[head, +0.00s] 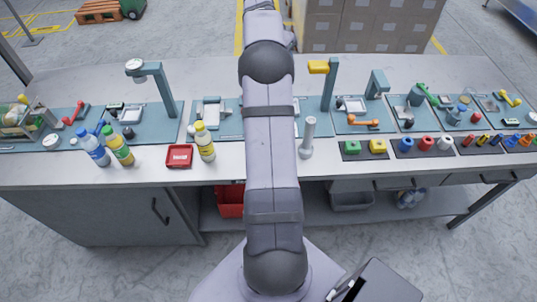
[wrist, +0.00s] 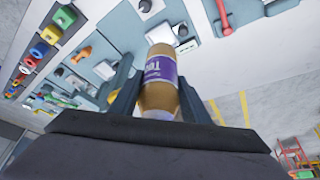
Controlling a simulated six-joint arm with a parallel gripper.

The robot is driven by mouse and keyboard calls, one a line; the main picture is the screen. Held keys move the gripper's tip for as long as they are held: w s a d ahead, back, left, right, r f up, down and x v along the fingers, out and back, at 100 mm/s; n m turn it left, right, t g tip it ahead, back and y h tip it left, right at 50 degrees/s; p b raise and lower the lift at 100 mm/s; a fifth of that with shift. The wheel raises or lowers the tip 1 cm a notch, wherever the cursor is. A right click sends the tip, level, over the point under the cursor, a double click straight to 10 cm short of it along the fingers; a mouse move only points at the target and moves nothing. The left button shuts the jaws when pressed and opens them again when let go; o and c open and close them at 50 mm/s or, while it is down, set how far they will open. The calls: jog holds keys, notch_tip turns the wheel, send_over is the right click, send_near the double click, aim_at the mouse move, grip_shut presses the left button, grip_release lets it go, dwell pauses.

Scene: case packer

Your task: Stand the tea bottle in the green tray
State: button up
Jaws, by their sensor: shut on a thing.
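The tea bottle (wrist: 159,95), amber-brown with a purple and white label, is between the two dark fingers of my gripper (wrist: 160,100) in the wrist view. The fingers are shut on it, one on each side, and the label lettering looks upside down there. In the head view my arm rises through the middle and hides the gripper and the bottle. I see no green tray in either view; a small red tray (head: 179,156) sits on the front of the bench. Part of the bench behind my arm is hidden.
A blue-capped water bottle (head: 92,147), a green-capped juice bottle (head: 118,146) and a yellow bottle (head: 204,142) stand near the red tray. Fixtures line the bench (head: 220,165); coloured parts sit on dark plates at right.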

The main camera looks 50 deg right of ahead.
jog(key=s+a+f+b, duration=0.1)
jog(key=s+a+f, duration=0.25)
jog(key=a, duration=0.45)
jog(key=s+a+f+b, duration=0.1)
jog(key=s+a+f, duration=0.2)
jog(key=s+a, duration=0.35)
jog(key=shift+w+a+f+p, duration=0.15)
jog(key=shift+w+f, duration=0.2)
jog(key=shift+f, duration=1.35)
jog(key=shift+w+a+f+p, duration=0.2)
jog(key=shift+w+f, duration=0.1)
jog(key=shift+f, duration=1.45)
jog(key=shift+w+a+f+p, duration=0.15)
jog(key=shift+w+f, duration=0.2)
jog(key=shift+f, duration=1.35)
jog(key=shift+f+b, duration=0.25)
jog(key=shift+b, duration=0.1)
jog(key=o, duration=1.3)
jog(key=shift+r, duration=0.1)
jog(key=shift+c, duration=0.2)
jog(key=shift+r, duration=0.1)
jog(key=shift+a+r, duration=0.1)
jog(key=shift+r, duration=0.4)
jog(key=v, duration=1.1)
jog(key=shift+s+b, duration=0.2)
jog(key=shift+b, duration=0.2)
